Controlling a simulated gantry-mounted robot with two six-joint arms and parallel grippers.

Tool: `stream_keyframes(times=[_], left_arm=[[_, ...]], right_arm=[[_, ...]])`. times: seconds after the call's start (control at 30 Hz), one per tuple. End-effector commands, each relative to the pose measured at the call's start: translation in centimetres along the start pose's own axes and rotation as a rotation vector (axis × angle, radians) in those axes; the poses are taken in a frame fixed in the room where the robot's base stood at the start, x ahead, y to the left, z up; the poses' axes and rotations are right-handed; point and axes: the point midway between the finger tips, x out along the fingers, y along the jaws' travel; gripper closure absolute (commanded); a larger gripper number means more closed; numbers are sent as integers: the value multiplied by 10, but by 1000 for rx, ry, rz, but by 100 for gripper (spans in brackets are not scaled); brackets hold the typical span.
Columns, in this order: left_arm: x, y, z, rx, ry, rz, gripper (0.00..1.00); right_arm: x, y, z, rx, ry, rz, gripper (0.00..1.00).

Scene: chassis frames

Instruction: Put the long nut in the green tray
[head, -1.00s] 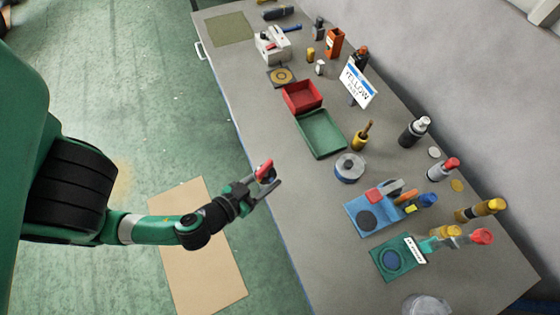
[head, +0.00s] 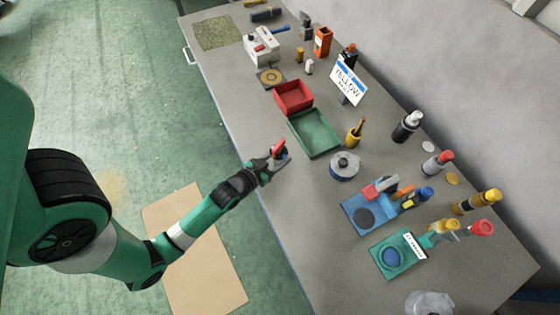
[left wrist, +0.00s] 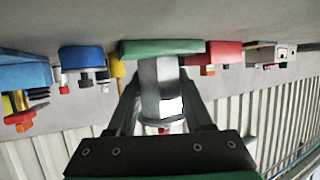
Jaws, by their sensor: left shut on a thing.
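My left gripper (head: 279,157) is over the near edge of the bench in the head view, left of and below the green tray (head: 315,132). In the left wrist view its fingers (left wrist: 162,100) are shut on a pale grey, hex-sided long nut (left wrist: 158,82). In the head view the nut is small and mostly covered by the fingers, with a red patch showing at the grip. The green tray is empty and apart from the gripper; it shows beyond the nut in the left wrist view (left wrist: 150,48). My right gripper is not in view.
A red bin (head: 294,97) adjoins the tray's far end. A round metal tin (head: 344,166), a yellow-handled tool (head: 354,133) and the "YELLOW" sign (head: 347,82) stand right of the tray. Blue (head: 363,217) and green (head: 392,262) fixtures sit lower right. Bench between gripper and tray looks clear.

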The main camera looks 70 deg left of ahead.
Motion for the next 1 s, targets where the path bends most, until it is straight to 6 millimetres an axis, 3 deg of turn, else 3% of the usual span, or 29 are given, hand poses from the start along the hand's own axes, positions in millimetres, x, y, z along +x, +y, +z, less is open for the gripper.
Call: stream_keyframes(times=[0.27,0.43,0.8,0.83,0.97,1.0], left_arm=[[16,-4,9,0,2,0,100],[27,-4,35,1,0,1,100],[29,-4,39,1,2,1,100],[28,-4,39,1,-1,1,44],[28,-4,38,1,-1,1,20],[28,-4,38,1,-1,1,19]], right_arm=[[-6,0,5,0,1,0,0],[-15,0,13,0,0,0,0],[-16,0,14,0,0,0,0],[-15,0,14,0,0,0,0],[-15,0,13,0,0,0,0],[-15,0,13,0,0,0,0]])
